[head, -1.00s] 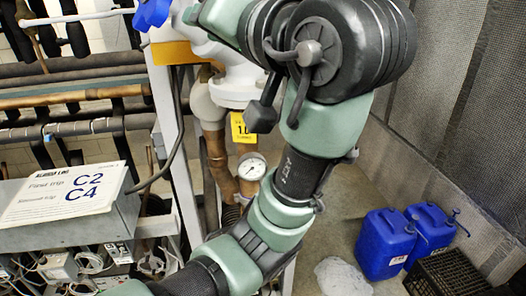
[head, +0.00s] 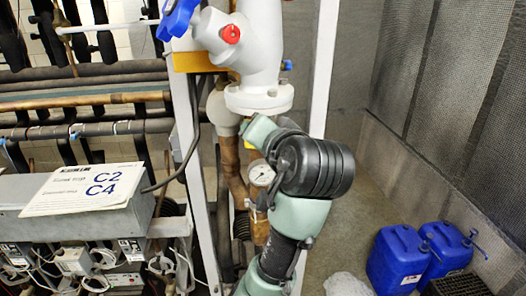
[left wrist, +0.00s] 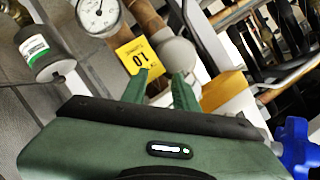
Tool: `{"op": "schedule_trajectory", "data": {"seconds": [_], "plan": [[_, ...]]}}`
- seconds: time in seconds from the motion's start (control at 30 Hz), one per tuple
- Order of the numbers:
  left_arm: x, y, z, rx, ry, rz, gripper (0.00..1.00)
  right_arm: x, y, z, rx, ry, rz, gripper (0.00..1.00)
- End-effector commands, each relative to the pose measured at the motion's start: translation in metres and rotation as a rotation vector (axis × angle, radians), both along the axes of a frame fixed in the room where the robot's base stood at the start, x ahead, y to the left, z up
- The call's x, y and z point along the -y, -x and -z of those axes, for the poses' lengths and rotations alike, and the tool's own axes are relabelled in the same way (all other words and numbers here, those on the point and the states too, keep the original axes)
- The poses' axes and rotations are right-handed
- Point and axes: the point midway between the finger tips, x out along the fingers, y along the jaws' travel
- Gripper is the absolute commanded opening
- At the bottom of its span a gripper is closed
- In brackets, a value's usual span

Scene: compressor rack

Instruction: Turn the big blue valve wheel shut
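The big blue valve wheel (head: 178,18) is at the top of the head view, partly cut off by the frame edge, on the left of a white valve body (head: 252,55). A blue wheel also shows at the lower right of the left wrist view (left wrist: 297,150). My left gripper (left wrist: 162,78) has its two green fingers apart with nothing held between them. It is near a yellow tag (left wrist: 137,60) and pipework, away from the wheel. In the head view my left arm's wrist hides most of that gripper. My right gripper is not in view.
A pressure gauge (head: 262,173) and copper pipe stand below the valve body. A white upright post (head: 187,130) is to the left, beside a grey box with a C2 C4 sign (head: 85,188). Blue canisters (head: 397,262) and a black crate (head: 458,284) are on the floor at right.

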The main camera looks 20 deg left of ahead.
Motion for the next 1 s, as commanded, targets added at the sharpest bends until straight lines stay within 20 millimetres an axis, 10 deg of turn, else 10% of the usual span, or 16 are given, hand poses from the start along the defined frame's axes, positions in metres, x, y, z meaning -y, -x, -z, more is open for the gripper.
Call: {"op": "schedule_trajectory", "data": {"seconds": [1.0], "plan": [[0.001,-0.012,0.047,-0.026,0.027,0.075,0.29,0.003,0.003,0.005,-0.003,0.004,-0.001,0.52]]}}
